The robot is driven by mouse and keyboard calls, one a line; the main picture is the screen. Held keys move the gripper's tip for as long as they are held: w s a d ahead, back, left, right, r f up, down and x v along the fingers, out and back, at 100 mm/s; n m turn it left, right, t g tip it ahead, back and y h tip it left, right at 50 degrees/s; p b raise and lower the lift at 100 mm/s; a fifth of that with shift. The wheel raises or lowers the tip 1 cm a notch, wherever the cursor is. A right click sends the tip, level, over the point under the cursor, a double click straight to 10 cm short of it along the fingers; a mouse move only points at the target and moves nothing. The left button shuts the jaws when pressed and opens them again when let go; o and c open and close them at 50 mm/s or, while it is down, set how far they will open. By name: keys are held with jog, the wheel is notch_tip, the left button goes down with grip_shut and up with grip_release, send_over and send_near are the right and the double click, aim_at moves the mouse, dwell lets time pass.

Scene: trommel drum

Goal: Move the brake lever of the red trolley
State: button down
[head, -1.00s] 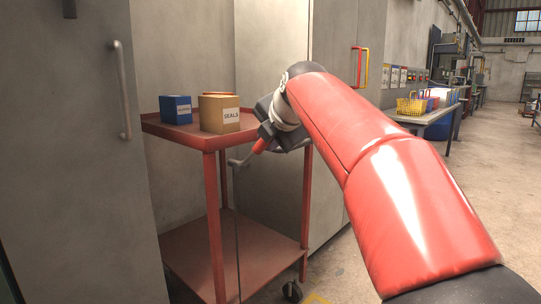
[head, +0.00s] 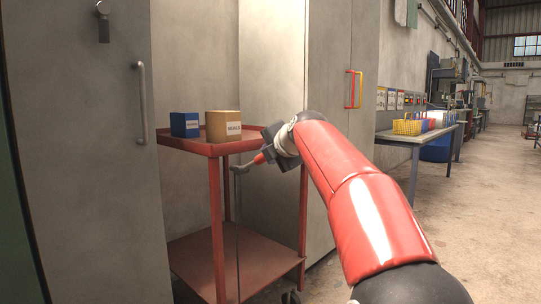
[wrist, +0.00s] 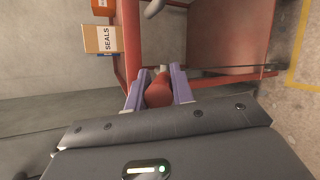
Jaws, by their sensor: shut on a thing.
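The red trolley (head: 217,228) stands in front of the grey cabinets, with a top tray and a lower shelf. Its brake lever (head: 260,158) has a red grip at the end of a thin grey rod that runs down the near side of the trolley. My gripper (wrist: 158,88) is shut on the red grip in the wrist view, with one purple-grey finger on each side of it. In the head view my arm covers the gripper's far side and part of the trolley's right end.
A blue box (head: 185,124) and a cardboard SEALS box (head: 222,126) stand on the top tray. Grey cabinet doors with a handle (head: 142,102) stand close on the left. A workbench (head: 415,138) with baskets is at the right, and the floor there is clear.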

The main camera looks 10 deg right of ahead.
jog(key=c, duration=1.2)
grip_release()
jog(key=shift+f, duration=0.15)
jog(key=v, duration=0.8)
jog(key=shift+w, duration=0.1)
